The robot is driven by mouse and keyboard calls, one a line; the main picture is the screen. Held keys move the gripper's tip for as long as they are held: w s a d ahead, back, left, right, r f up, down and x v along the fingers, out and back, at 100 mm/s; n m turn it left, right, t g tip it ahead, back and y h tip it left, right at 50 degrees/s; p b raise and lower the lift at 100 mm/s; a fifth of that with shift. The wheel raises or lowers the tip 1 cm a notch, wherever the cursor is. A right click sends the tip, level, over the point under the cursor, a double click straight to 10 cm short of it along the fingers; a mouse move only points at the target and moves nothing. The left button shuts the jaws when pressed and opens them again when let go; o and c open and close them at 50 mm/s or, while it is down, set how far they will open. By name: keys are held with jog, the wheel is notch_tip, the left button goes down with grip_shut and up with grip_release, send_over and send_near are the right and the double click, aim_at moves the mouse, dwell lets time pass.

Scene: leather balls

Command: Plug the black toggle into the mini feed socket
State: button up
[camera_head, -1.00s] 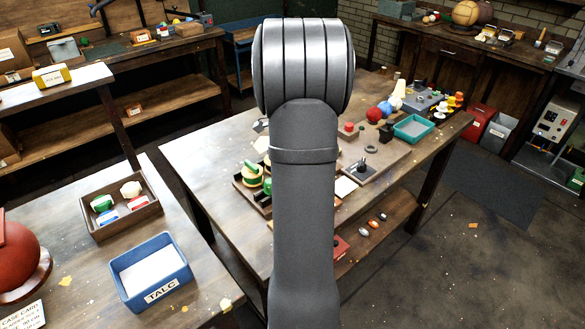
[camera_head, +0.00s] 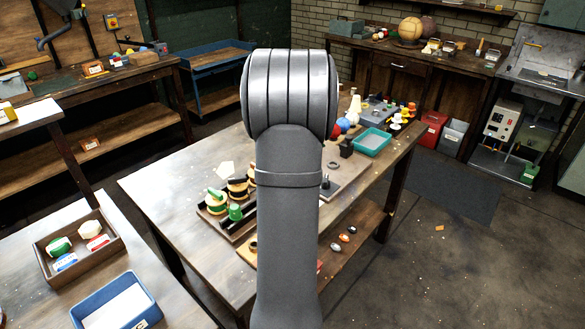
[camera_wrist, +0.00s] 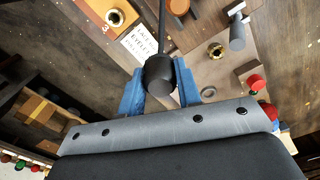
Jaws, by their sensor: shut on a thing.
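In the wrist view my gripper (camera_wrist: 160,90) has its two blue fingers shut on the black toggle (camera_wrist: 160,70), a dark round-ended piece. A thin dark rod runs up from it in the picture. Two brass-ringed sockets show: one socket (camera_wrist: 115,17) in an orange-yellow block at upper left, another socket (camera_wrist: 215,50) on a pale board to the right. I cannot read which is the mini feed socket. The toggle appears apart from both rings. In the head view my arm hides the gripper and the toggle.
A grey toggle-like piece (camera_wrist: 237,35) and a red knob (camera_wrist: 256,82) are at right in the wrist view. A printed card (camera_wrist: 140,42) lies beside the orange-yellow block. In the head view a teal tray (camera_head: 371,142) and green pieces (camera_head: 216,196) stand on the bench (camera_head: 160,185).

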jog(key=w+d+f, duration=0.2)
jog(key=w+f, duration=0.1)
jog(key=w, duration=1)
jog(key=shift+s+d+f, duration=0.1)
jog(key=shift+d+f, duration=0.05)
jog(key=shift+f, duration=2.65)
jog(key=shift+f, duration=1.6)
jog(key=o, duration=1)
jog(key=shift+r, duration=0.1)
notch_tip(320, 180, up, 17)
jog(key=shift+r, duration=0.1)
